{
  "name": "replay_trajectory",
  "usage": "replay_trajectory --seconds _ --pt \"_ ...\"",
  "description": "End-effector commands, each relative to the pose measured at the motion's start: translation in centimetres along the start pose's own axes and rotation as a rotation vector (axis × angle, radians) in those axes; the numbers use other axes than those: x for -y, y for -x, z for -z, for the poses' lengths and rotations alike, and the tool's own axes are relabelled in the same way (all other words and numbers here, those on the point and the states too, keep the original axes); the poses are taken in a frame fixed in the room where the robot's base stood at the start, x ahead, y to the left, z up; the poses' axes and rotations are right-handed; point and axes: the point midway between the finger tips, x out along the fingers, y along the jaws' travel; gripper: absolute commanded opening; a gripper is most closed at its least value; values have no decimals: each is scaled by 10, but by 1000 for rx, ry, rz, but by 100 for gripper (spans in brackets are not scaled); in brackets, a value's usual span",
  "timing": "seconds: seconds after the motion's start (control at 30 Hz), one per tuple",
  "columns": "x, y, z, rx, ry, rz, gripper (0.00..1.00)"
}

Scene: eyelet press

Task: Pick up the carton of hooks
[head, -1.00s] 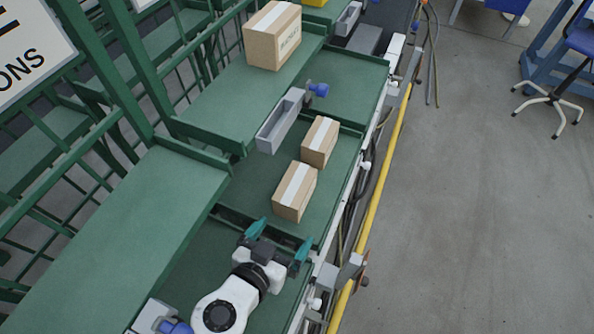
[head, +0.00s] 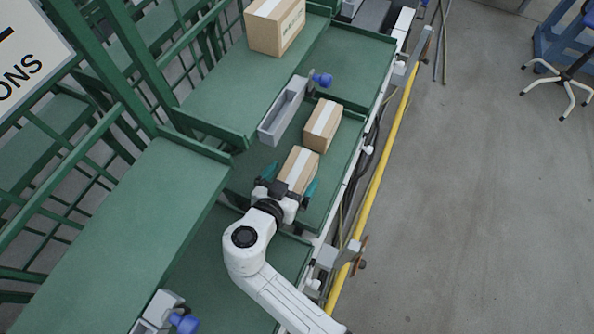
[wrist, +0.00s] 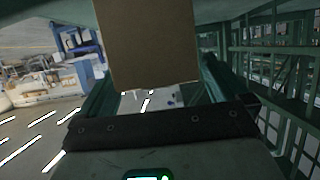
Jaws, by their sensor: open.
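Two small brown cartons with pale tape strips sit on the lower green shelf in the head view. The nearer carton (head: 299,170) is at my gripper (head: 289,188); the farther carton (head: 322,125) stands just beyond it. No lettering is readable on either, so I cannot tell which holds hooks. My gripper is open, its teal fingers on either side of the nearer carton's near end. In the wrist view a carton's plain brown face (wrist: 147,42) fills the upper middle, between the open fingers (wrist: 150,95). Contact between fingers and carton cannot be told.
A larger lettered carton (head: 275,27) stands on the upper green shelf (head: 215,95). A grey bin (head: 284,112) and a blue knob (head: 322,80) are left of and behind the small cartons. A yellow rail (head: 385,160) runs along the right, with open floor beyond.

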Motion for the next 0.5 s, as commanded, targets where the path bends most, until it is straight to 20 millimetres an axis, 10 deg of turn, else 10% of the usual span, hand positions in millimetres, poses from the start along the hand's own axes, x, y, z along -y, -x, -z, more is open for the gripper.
replay_trajectory --seconds 0.5 --pt "0 -19 -1 1 0 1 91"
